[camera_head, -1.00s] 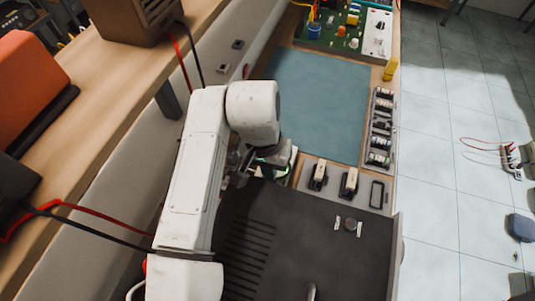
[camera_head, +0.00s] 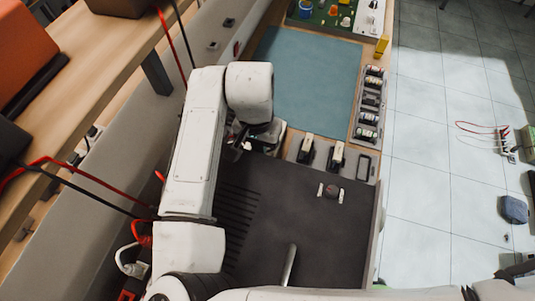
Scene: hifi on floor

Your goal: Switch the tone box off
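A large dark box (camera_head: 285,235) with slots on its left side lies below the arm in the head view. Its top carries a small round knob (camera_head: 331,191) between two pale marks, and a grey rod-like part (camera_head: 289,265) stands near its front. I cannot tell whether this is the tone box; no label is readable. My gripper (camera_head: 243,143) is beyond the box's far left corner, beside a small whitish-green object (camera_head: 270,138). My white arm hides most of it, so its opening does not show.
A blue-green mat (camera_head: 308,80) lies behind the box. A battery rack (camera_head: 368,105) and two small clamp-like parts (camera_head: 320,153) stand nearby. A wooden shelf (camera_head: 90,75) with hanging red and black cables is on the left. White and red plugs (camera_head: 135,260) sit low left.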

